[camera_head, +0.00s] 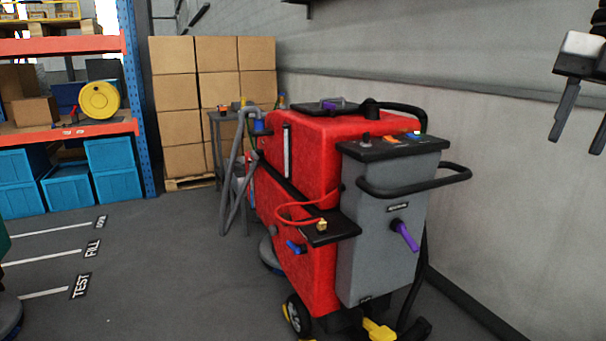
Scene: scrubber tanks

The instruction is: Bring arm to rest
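My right gripper (582,112) hangs at the upper right edge of the head view, fingers pointing down. Its two dark fingers stand apart with nothing between them. It is in front of the grey wall and apart from the machine. The red and grey floor scrubber (320,150) stands in the middle. A purple handle (405,236) sticks out of its grey rear panel, and a red hose (300,212) loops by a small black shelf (335,230) with a brass fitting. My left gripper does not show.
A black handlebar (425,186) juts right from the scrubber. Stacked cardboard boxes (215,80) and a shelf rack with blue bins (112,170) stand behind. Floor marks read TEST (80,286) and FILL (92,249). The floor at left centre is clear.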

